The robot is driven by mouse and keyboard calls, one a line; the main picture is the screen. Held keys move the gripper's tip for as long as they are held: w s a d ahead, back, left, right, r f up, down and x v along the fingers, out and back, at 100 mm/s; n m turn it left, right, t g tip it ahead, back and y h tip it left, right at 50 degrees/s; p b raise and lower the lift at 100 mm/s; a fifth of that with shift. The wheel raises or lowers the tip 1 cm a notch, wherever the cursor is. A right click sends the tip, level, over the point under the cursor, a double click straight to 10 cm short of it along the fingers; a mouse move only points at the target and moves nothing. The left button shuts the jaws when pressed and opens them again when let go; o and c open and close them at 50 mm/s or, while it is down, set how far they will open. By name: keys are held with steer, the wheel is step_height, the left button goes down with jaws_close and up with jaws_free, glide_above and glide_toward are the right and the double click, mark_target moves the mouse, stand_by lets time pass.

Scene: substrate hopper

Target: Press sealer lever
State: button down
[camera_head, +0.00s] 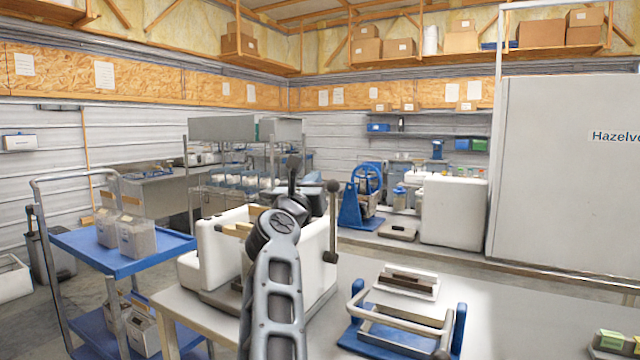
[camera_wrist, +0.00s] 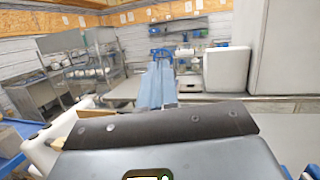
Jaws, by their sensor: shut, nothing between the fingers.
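A blue-sided device with a pale U-shaped bar (camera_head: 405,331) sits on the front table at lower right; I take it for the sealer and its lever. A sliver of blue (camera_wrist: 286,171) at the lower right corner of the wrist view may be its edge. My gripper (camera_wrist: 159,68) points forward in the wrist view, its blue-grey fingers together and empty. It is apart from the U-shaped bar. In the head view my arm hides most of the gripper, so its fingertips cannot be made out.
A white open box-like unit (camera_head: 214,252) stands behind my arm, with a dark ball-topped rod (camera_head: 332,225) at its right. A blue cart (camera_head: 77,243) with clear bins is at left. A tall pale cabinet (camera_head: 560,170) stands at right. The table between the unit and blue device is clear.

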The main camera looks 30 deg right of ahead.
steer(key=shift+s+a+r, duration=0.25)
steer(key=shift+s+a, duration=0.4)
steer(key=shift+s, duration=0.05)
steer(key=shift+s+a+r, duration=0.2)
steer(key=shift+s+a, duration=0.4)
steer(key=shift+s, duration=0.05)
steer(key=s+d+f+n+t+y, duration=0.2)
steer(key=s+f+n+t+y, duration=0.25)
steer(key=s+f+n, duration=0.9)
steer(key=s+d+f+n+t+y, duration=0.3)
steer(key=s+f+n+y, duration=0.3)
steer(key=s+f+n, duration=0.75)
steer(key=s+a+f+n+g+y, duration=0.1)
steer(key=s+n, duration=0.4)
steer(key=s, duration=0.6)
steer(key=s+a+f+n+g+y, duration=0.1)
steer(key=s+a+n+g, duration=0.3)
steer(key=s, duration=0.8)
steer(key=s+a+f+n+g+y, duration=0.1)
steer(key=s+a+n+g+y, duration=0.1)
steer(key=s+a+n, duration=0.3)
steer(key=s+n+g, duration=0.1)
steer(key=s+n, duration=0.2)
steer(key=s, duration=0.3)
steer(key=shift+s, duration=0.2)
